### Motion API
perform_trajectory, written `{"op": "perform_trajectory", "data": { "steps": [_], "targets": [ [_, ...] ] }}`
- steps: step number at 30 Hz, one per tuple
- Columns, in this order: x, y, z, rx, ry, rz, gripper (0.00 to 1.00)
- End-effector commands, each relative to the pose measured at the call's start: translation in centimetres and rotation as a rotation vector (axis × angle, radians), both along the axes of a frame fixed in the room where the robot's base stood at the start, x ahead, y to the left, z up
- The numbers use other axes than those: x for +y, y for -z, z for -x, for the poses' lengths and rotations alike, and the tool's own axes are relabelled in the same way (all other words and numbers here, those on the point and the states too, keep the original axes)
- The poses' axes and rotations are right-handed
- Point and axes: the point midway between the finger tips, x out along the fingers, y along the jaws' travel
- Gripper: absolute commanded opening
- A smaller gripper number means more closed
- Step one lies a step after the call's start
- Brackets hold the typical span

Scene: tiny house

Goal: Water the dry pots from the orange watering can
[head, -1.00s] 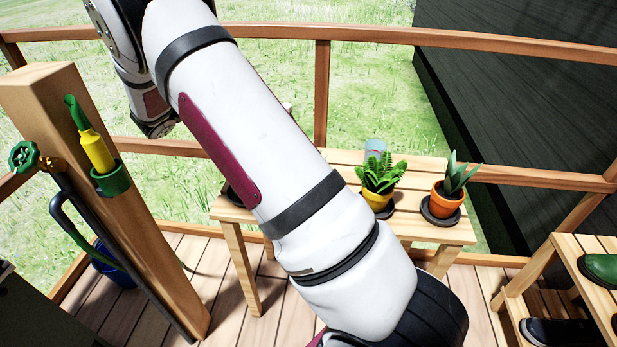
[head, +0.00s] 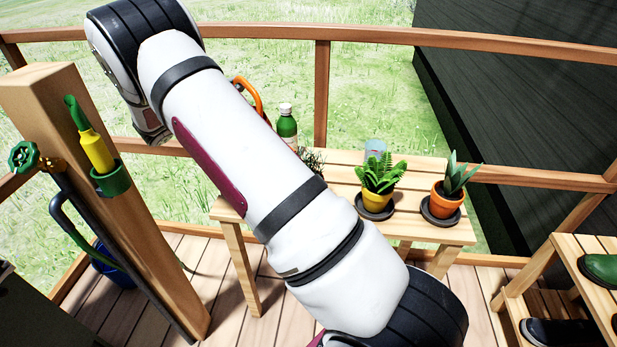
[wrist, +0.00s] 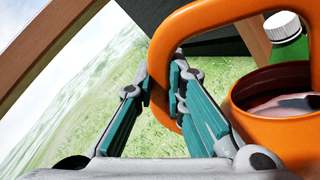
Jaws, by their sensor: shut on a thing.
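In the wrist view my gripper (wrist: 163,80) is shut on the handle (wrist: 188,24) of the orange watering can (wrist: 278,130). Dark liquid shows inside its open top. In the head view only part of the orange can's handle (head: 252,96) shows past my arm, which hides my gripper. A yellow pot with a fern (head: 377,199) and a terracotta pot with a spiky plant (head: 444,205) stand on dark saucers on the wooden table. Another plant (head: 313,160) is mostly hidden behind my arm. Soil dryness cannot be told.
A green bottle (head: 287,127) with a white cap and a clear glass (head: 375,149) stand on the wooden table (head: 415,228). A railing (head: 322,95) runs behind. A wooden post (head: 130,200) with a tap is at left, a shoe shelf (head: 580,250) at right.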

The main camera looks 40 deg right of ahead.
Motion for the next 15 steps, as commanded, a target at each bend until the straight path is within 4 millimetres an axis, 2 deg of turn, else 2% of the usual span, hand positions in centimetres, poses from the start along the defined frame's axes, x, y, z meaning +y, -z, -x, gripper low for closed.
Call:
{"op": "perform_trajectory", "data": {
  "steps": [3,15],
  "targets": [
    [-0.1,1.1,-1.6,0.078,0.0,-0.001,0.0],
    [-0.2,1.9,-3.0,0.177,0.001,-0.006,0.0]
  ]
}}
